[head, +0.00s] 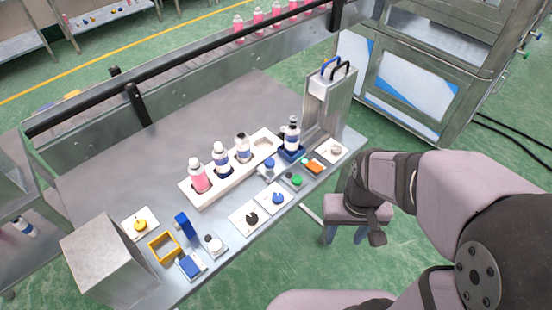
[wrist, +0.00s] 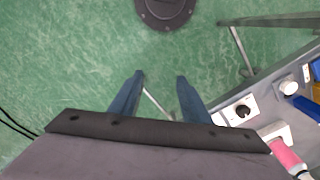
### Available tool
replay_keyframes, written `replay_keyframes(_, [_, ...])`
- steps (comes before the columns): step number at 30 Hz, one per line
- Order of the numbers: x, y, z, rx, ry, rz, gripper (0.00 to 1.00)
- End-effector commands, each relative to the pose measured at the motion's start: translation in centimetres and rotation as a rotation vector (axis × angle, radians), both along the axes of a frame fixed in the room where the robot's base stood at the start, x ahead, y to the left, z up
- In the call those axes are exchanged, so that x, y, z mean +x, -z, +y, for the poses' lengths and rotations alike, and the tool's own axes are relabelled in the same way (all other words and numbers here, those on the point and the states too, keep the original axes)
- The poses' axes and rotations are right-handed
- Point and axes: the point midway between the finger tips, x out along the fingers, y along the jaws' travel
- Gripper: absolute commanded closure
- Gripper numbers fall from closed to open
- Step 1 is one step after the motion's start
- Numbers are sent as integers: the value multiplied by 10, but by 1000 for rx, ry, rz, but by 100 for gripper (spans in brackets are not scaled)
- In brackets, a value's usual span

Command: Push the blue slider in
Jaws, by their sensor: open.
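A blue slider (head: 290,155) sits at the foot of a metal crimping stand (head: 329,105), near the right end of the bench. A bottle (head: 292,134) with a dark cap stands upright on it. The slider appears to project out in front of the stand. My gripper (head: 343,236) points down over the floor, off the bench's front edge, to the right of and nearer than the slider. The slider is not visible in the wrist view.
A white rack (head: 222,188) holds several bottles left of the slider. Several knob plates, including a green knob (head: 297,180) and a blue knob (head: 278,198), line the bench's front edge. A yellow frame (head: 164,248) and grey box (head: 103,257) stand at the left.

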Motion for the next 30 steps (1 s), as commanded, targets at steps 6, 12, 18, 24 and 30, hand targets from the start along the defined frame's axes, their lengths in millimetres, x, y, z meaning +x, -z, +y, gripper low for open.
replay_keyframes(6, [49, -16, 16, 0, 42, -1, 57])
replay_keyframes(12, [120, -33, 51, 0, 117, 1, 57])
replay_keyframes(18, [183, -43, 99, -1, 198, 3, 57])
replay_keyframes(24, [225, -44, 146, -1, 271, 3, 57])
replay_keyframes(30, [244, -43, 176, 0, 314, 2, 57])
